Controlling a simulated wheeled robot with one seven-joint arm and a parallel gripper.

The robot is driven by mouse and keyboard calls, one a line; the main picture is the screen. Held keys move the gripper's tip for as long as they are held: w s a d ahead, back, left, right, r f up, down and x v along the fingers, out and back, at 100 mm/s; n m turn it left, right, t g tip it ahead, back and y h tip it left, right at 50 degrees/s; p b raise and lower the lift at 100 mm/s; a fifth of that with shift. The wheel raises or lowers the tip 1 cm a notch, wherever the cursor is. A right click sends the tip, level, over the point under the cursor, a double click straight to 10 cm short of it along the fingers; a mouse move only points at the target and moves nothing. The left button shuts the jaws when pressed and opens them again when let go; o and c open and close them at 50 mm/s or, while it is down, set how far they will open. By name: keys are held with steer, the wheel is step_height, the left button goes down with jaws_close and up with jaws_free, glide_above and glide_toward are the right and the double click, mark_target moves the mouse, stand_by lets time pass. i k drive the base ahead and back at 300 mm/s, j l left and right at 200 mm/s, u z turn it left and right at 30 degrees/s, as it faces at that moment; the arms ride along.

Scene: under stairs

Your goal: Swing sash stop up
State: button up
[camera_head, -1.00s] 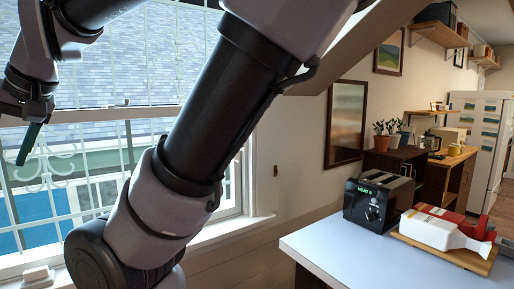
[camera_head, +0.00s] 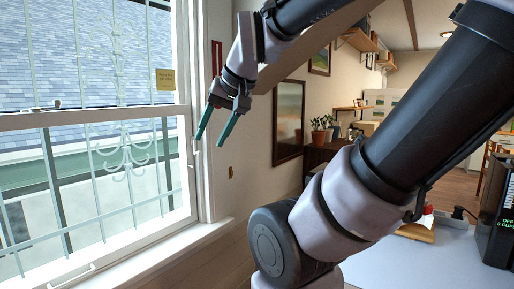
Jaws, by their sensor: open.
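The window (camera_head: 100,118) with its white sash fills the left of the head view. A small pale fitting on the right side of its frame (camera_head: 195,147) may be the sash stop; it is too small to tell its position. My gripper (camera_head: 211,140) is open and empty, with its two teal fingers pointing down. In the picture it overlaps the window's right jamb, with the left fingertip just above the pale fitting. I cannot tell whether they touch.
A yellow note (camera_head: 165,79) is on the upper glass, and a latch (camera_head: 57,103) sits on the meeting rail. A dark-framed mirror (camera_head: 289,122) hangs to the right. A counter (camera_head: 400,262) with a black appliance (camera_head: 497,215) is at lower right.

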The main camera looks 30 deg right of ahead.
mark_target(199, 153)
steer(key=i+j+z, duration=0.65)
steer(key=j+z, duration=0.15)
steer(key=k+l+u, duration=0.15)
steer(key=l, duration=0.15)
steer(key=k+l+u, duration=0.15)
steer(key=l, duration=0.15)
